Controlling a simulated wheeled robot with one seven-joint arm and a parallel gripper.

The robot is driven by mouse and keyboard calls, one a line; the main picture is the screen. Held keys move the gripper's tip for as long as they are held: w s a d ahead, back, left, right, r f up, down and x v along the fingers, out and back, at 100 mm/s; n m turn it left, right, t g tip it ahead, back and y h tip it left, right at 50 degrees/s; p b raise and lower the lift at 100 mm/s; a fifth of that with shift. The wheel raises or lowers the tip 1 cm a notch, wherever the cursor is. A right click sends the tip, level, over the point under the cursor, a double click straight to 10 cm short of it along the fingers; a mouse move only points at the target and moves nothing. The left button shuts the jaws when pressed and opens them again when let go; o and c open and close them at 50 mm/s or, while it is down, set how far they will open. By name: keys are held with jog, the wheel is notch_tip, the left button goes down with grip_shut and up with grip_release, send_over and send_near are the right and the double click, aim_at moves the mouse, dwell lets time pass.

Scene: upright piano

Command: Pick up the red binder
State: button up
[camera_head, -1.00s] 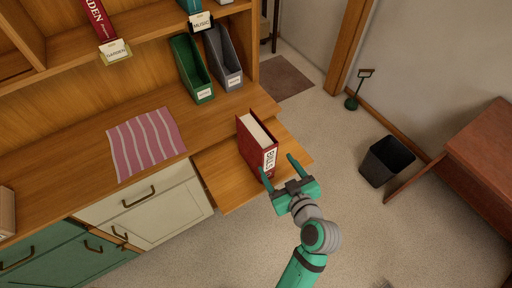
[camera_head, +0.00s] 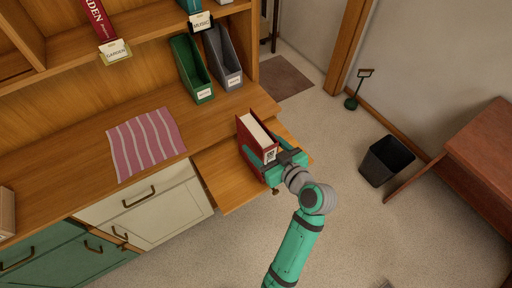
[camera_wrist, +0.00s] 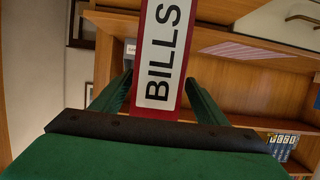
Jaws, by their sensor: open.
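The red binder (camera_head: 257,137) stands upright on a pulled-out wooden board (camera_head: 218,178) at the desk's front right. In the wrist view the red binder (camera_wrist: 158,60) shows its spine, with a white label reading BILLS. My gripper (camera_head: 274,163) is at the binder's spine end, with one finger on each side of it. In the wrist view my gripper (camera_wrist: 160,95) is open, with the spine between the two green fingers and gaps showing beside it. The fingertips are partly hidden behind the binder.
A green file holder (camera_head: 192,70) and a grey file holder (camera_head: 223,58) stand behind on the desk. A striped pink cloth (camera_head: 146,143) lies to the left.

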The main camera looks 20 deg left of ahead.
jog(key=x, duration=0.4)
jog(key=shift+w+a+f, duration=0.1)
jog(key=shift+w+f, duration=0.3)
jog(key=shift+r, duration=0.1)
grip_shut()
